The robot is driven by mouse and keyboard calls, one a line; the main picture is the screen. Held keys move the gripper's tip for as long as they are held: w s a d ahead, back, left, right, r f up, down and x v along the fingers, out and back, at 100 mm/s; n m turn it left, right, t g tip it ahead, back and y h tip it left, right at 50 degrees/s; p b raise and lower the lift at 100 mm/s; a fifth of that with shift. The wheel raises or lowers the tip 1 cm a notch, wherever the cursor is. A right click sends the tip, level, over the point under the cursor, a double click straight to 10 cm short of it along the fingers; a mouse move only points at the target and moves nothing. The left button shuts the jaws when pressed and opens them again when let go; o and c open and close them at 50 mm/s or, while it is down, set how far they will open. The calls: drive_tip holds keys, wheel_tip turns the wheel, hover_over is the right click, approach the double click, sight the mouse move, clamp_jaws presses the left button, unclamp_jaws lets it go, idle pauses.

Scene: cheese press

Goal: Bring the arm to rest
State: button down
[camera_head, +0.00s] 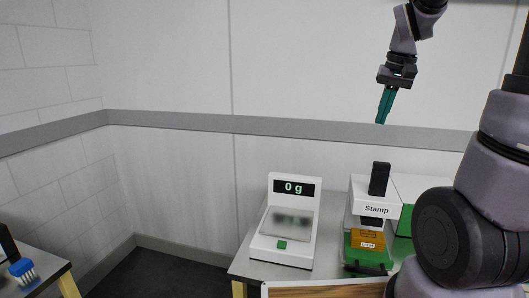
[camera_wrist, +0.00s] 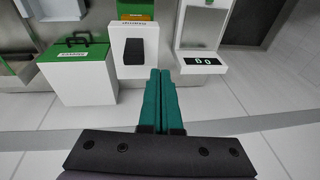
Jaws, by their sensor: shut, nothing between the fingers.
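My gripper (camera_head: 383,120) has teal fingers and hangs in the air at the upper right of the head view, above the table and apart from everything on it. In the wrist view its two fingers (camera_wrist: 162,75) lie side by side, shut and empty. My arm fills the right side of the head view and hides part of the table.
A white scale (camera_head: 264,250) reading 0 g stands on the table beside a white stamp press (camera_head: 366,205) with a black handle. A green and white box (camera_wrist: 82,78) stands beside the press. A brush (camera_head: 22,270) lies at lower left. The air around my gripper is clear.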

drive_tip(key=s+a+r+t, duration=0.2)
drive_tip(key=s+a+r, duration=0.1)
drive_tip(key=s, duration=0.4)
drive_tip(key=s+a+r+t+y, duration=0.1)
drive_tip(key=s+a+r+t, duration=0.1)
drive_tip(key=s, duration=0.4)
drive_tip(key=shift+s+a+r+m+t, duration=0.35)
drive_tip(key=shift+a+r, duration=0.2)
drive_tip(key=shift+a, duration=0.85)
